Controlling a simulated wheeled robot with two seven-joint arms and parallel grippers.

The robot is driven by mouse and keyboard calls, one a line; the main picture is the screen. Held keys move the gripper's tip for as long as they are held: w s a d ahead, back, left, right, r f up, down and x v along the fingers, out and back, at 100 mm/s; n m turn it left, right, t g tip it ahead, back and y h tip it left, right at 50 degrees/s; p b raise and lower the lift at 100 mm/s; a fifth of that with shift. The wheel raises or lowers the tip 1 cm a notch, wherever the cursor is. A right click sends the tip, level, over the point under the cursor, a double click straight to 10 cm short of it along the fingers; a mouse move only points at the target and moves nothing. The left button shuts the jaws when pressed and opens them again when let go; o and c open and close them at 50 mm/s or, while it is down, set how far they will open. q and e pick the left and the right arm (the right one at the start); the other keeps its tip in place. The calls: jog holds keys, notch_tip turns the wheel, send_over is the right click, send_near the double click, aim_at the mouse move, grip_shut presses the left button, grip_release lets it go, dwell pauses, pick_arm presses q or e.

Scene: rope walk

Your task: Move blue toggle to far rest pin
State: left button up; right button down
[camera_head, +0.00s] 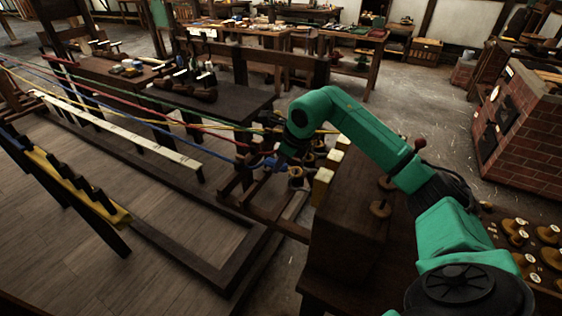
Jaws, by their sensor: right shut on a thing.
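My right arm reaches in from the right, and its gripper (268,166) is small and dark in the middle of the view. Blue shows between and beside its fingers at the end of the blue rope (225,152), so it appears shut on the blue toggle (262,161). The toggle's exact shape is partly hidden by the gripper. A dark wooden frame (243,187) with posts stands right beside and below it. I cannot tell which of its parts is the far rest pin. My left gripper is not in view.
Red, green and yellow ropes run from the left toward the same frame. A dark wooden cabinet (345,222) with pale yellow blocks (322,186) on its edge stands close right of the gripper. A brick stove (525,130) is at far right. Floor shows at left.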

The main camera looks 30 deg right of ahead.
jog(key=shift+f, duration=0.2)
jog(key=c, duration=0.5)
grip_release()
jog(key=shift+c, duration=0.2)
notch_tip(320, 180, up, 8)
jog(key=p, duration=0.6)
jog(key=shift+r, duration=0.15)
